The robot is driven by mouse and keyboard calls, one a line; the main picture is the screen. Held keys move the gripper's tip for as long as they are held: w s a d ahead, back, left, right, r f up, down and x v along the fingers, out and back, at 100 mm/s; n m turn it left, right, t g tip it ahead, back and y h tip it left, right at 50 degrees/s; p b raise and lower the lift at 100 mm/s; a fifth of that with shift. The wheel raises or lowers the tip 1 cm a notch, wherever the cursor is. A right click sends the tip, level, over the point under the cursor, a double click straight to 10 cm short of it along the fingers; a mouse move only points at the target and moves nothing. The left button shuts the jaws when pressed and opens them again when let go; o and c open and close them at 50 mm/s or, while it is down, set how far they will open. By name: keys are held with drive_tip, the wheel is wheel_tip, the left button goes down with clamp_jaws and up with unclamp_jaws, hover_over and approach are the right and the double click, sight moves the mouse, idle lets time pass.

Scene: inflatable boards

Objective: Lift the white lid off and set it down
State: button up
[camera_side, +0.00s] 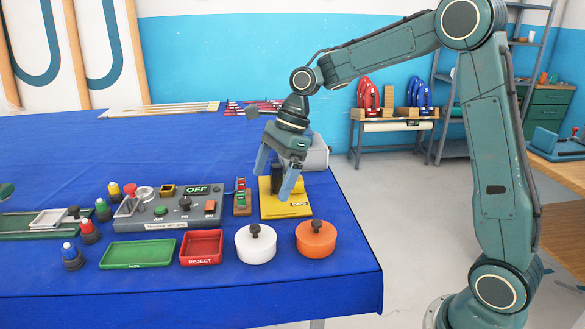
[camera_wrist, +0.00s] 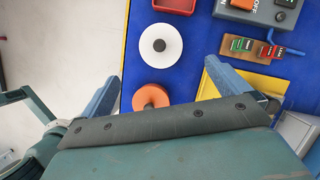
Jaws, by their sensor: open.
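The white lid (camera_side: 255,240) with a dark round knob sits on a round white container near the front edge of the blue table. In the wrist view the white lid (camera_wrist: 160,46) shows from above as a white disc with the dark knob at its middle. My gripper (camera_side: 271,184) is open and empty, above the table and behind the lid, over the area of a yellow base. In the wrist view my gripper (camera_wrist: 161,70) has its two blue fingers spread wide, and the lid lies beyond them, apart from both.
An orange lidded container (camera_side: 316,239) stands right of the white one. A red REJECT tray (camera_side: 202,248) and a green tray (camera_side: 138,254) lie to its left. A control panel (camera_side: 170,210) and yellow base (camera_side: 284,207) stand behind. Blue table is bare in front.

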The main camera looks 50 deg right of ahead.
sight(256, 226)
drive_tip(key=shift+x, duration=4)
drive_tip(key=shift+x, duration=2.6)
drive_tip(key=shift+s, duration=0.1)
drive_tip(key=c, duration=0.8)
